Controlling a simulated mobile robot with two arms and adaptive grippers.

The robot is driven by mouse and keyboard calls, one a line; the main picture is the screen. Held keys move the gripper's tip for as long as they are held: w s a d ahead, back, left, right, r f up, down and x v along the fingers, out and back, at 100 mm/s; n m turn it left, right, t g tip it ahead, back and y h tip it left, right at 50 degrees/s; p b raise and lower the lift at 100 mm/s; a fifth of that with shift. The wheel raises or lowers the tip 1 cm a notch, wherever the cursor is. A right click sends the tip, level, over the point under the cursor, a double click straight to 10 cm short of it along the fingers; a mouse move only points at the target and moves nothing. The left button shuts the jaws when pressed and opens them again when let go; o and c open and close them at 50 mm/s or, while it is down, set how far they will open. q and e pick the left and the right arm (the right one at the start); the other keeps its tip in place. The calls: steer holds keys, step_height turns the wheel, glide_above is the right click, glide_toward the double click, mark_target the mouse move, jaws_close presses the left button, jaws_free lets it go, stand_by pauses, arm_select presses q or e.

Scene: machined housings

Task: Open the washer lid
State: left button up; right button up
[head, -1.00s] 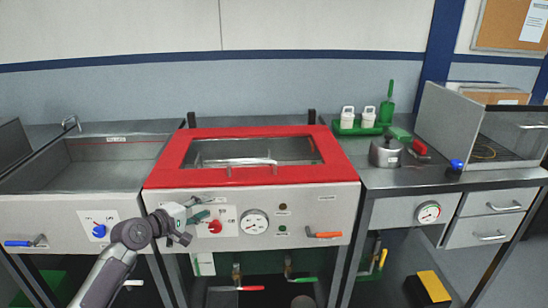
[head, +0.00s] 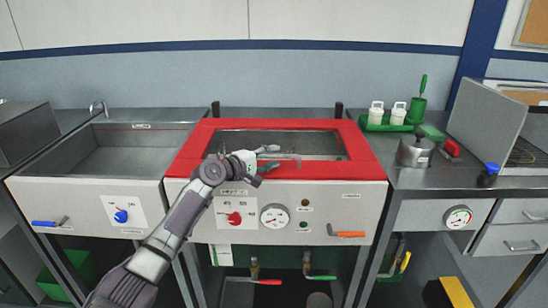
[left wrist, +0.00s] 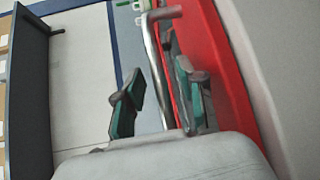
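The washer lid (head: 360,150) is a red frame around a window, lying shut on the grey washer. Its silver bar handle (head: 293,160) runs along the lid's front edge and is partly hidden by my gripper. My left gripper (head: 268,159) is at the handle, above the lid's front edge. In the left wrist view, my left gripper (left wrist: 157,95) is open, with green pads on both fingers. The handle (left wrist: 154,65) passes between the fingers, with the red lid (left wrist: 222,70) to the right. I cannot tell whether a pad touches the bar. My right gripper is not in view.
An open sink (head: 125,155) is left of the washer. On the right counter stand a metal pot (head: 414,152), a green tray (head: 380,124) with white cups, and a blue-topped object (head: 489,172). The washer front carries a red knob (head: 234,218), a gauge and an orange lever (head: 346,234).

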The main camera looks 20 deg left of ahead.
arm_select(q)
steer(key=shift+w+d+f, duration=0.15)
steer(key=shift+w+d, duration=0.15)
steer(key=shift+w, duration=0.3)
jaws_close()
